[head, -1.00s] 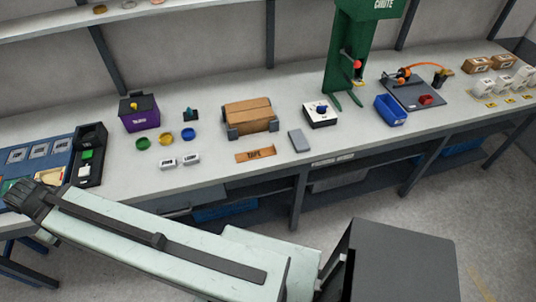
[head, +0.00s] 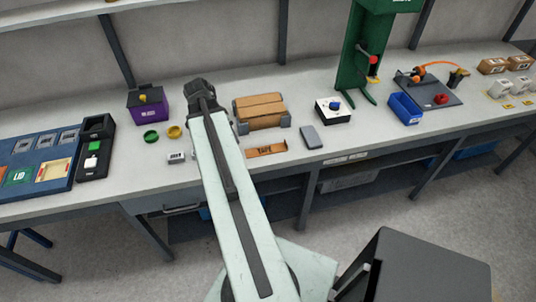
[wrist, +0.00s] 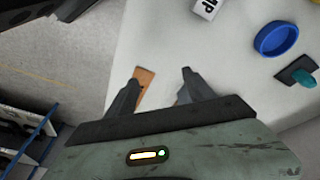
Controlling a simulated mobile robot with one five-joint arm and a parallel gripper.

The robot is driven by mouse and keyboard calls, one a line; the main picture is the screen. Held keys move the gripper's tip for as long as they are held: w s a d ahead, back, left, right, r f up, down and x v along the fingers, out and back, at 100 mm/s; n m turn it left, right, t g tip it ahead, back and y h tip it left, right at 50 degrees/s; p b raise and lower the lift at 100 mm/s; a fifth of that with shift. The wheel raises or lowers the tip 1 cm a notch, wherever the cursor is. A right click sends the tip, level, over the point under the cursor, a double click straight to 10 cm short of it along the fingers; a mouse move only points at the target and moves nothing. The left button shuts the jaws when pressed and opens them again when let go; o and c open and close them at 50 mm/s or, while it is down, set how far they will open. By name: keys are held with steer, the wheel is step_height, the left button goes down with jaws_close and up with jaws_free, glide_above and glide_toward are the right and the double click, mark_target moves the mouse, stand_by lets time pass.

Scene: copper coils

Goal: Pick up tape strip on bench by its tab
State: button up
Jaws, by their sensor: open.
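The tape strip (head: 266,150) is a flat orange-brown piece with dark lettering, lying near the bench's front edge, just right of my arm in the head view. In the wrist view part of the strip (wrist: 145,80) shows beside and behind the left finger; the rest is hidden by that finger. I cannot make out its tab. My gripper (wrist: 161,76) is open and empty, fingers apart, with bare bench between most of the gap. In the head view my wrist hides the fingers.
A brown box (head: 260,109) in dark holders stands behind the strip, and a grey block (head: 311,137) lies to its right. Bare bench surrounds the strip's front.

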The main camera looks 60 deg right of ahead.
mark_target(285, 144)
steer(key=s+d+m, duration=0.2)
steer(key=s+d, duration=0.1)
steer(key=s, duration=0.2)
steer(key=s+d+m+g, duration=0.1)
steer(key=s+d+m, duration=0.2)
steer(key=s+d, duration=0.1)
steer(key=s+d+m+b, duration=0.1)
steer(key=s+d+m, duration=0.1)
steer(key=s, duration=0.4)
steer(key=shift+s+d+f+m+g, duration=0.1)
steer(key=shift+d+f+m+g, duration=0.1)
steer(key=shift+d, duration=0.2)
steer(key=shift+s+d+f+m+g, duration=0.1)
steer(key=shift+d+f+m+g, duration=0.1)
steer(key=shift+d, duration=0.15)
steer(key=b+x, duration=0.2)
steer(key=shift+f, duration=0.3)
steer(key=b+x, duration=0.5)
steer(key=shift+s+d, duration=0.1)
steer(key=shift+d, duration=0.2)
steer(key=shift+r, duration=0.15)
steer(key=c, duration=1.2)
steer(key=shift+c, duration=0.2)
step_height(285, 144, up, 10)
steer(key=p, duration=1)
